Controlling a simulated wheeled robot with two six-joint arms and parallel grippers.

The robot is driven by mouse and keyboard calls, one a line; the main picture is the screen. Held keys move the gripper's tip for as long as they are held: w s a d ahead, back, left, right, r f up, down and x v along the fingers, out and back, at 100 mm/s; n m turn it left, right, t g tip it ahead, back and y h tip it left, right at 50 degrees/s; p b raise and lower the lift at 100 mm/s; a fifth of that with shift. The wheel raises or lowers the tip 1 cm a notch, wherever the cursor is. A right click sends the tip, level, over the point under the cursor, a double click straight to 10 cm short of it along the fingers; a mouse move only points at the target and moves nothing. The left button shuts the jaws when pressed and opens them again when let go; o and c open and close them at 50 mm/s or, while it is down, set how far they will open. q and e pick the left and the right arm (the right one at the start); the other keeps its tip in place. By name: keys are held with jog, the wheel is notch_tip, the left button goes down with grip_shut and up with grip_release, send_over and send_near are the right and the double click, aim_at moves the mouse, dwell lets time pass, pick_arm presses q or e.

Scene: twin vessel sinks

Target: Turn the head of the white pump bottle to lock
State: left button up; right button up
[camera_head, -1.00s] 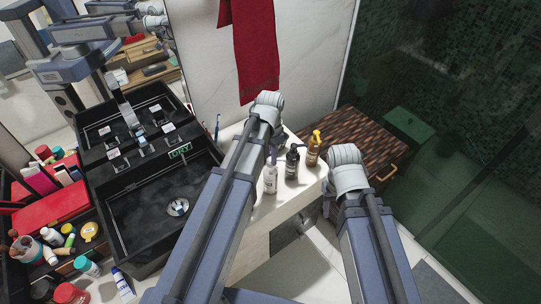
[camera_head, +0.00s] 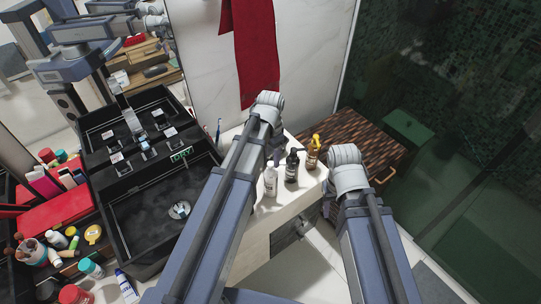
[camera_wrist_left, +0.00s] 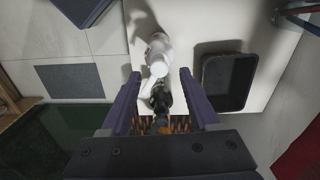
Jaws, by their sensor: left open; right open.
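The white pump bottle (camera_head: 271,181) stands upright on the pale counter, nearest me of three bottles in a row. In the left wrist view the white bottle (camera_wrist_left: 158,48) is seen from above, its white head and spout pointing toward the lower left of the picture. My left gripper (camera_head: 277,151) is open above the white bottle. In its wrist view the two fingers (camera_wrist_left: 160,76) lie either side of the pump head with gaps, not closed on it. My right gripper (camera_head: 328,207) is open, low beside the counter's right end, mostly hidden behind my right arm.
A black pump bottle (camera_head: 291,167) and an amber bottle with a yellow head (camera_head: 313,152) stand close behind the white one. The black sink (camera_head: 150,215) and toiletries are left. A wooden-topped cabinet (camera_head: 355,140) stands right.

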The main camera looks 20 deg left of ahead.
aim_at(271, 164)
pick_arm(q)
notch_tip(271, 164, up, 6)
jog(key=p, duration=0.4)
jog(key=shift+f+p, duration=0.2)
jog(key=shift+p, duration=0.15)
pick_arm(e)
notch_tip(271, 164, up, 6)
jog(key=shift+f, duration=0.2)
pick_arm(q)
jog(key=shift+s+d+f, duration=0.15)
jog(key=shift+s+d, duration=0.05)
jog(key=s+d+f+n+y+b, duration=0.1)
jog(key=s+d+f+n+b, duration=0.2)
jog(key=s+d, duration=0.7)
jog(key=s+b, duration=0.1)
jog(key=s, duration=0.3)
jog(key=shift+d+f, duration=0.3)
jog(key=shift+d, duration=0.1)
pick_arm(e)
notch_tip(271, 164, down, 4)
